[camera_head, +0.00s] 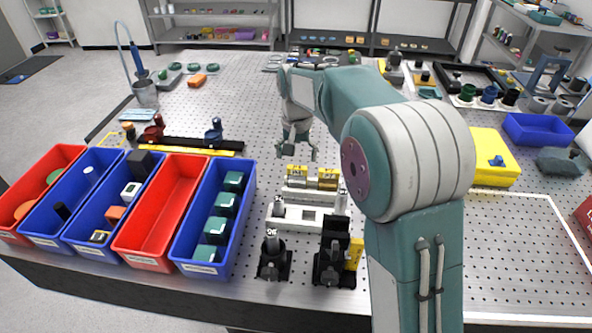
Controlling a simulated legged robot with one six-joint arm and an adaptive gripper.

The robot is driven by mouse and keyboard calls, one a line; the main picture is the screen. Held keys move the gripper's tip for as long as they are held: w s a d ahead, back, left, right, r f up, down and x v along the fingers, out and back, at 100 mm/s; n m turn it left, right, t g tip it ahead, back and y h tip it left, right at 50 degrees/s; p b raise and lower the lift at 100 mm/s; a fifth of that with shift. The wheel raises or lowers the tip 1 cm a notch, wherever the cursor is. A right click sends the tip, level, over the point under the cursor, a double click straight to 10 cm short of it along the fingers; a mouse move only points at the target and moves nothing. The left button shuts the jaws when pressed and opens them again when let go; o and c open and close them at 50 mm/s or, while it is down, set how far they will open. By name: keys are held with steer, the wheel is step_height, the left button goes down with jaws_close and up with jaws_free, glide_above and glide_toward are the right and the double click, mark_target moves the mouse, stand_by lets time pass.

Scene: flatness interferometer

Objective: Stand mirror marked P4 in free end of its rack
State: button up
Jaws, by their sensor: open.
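My gripper (297,152) is open and points down over the perforated table, just behind a white rack (296,195). Nothing shows between its fingers. Two short gold cylinders with yellow tags, one left (296,183) and one right (327,181), stand side by side at the rack. The tag marks are too small to read surely, so I cannot tell which piece is P4. A second white holder (310,225) lies in front, with an upright grey post at each end. My arm hides the area to the right of the rack.
Two black mounts, left (273,262) and right (332,264), stand near the front edge. Red and blue bins (165,215) line the left front. A black rail (190,143) lies behind them. A yellow box (490,165) stands right of my arm. The table's middle left is fairly clear.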

step_height(320, 180, up, 6)
steer(key=shift+f, duration=0.25)
steer(key=shift+s+d+r, duration=0.1)
steer(key=shift+s+r, duration=0.05)
steer(key=s+d+r+t, duration=0.2)
steer(key=s+d+r, duration=0.25)
steer(key=s, duration=0.35)
steer(key=s+d+f+n+t, duration=0.1)
steer(key=s+d, duration=0.2)
steer(key=s, duration=0.8)
steer(key=s+d+f+n+t, duration=0.1)
steer(key=s+d+f+t, duration=0.1)
steer(key=s, duration=0.9)
steer(key=shift+d+t, duration=0.3)
steer(key=shift+d, duration=0.4)
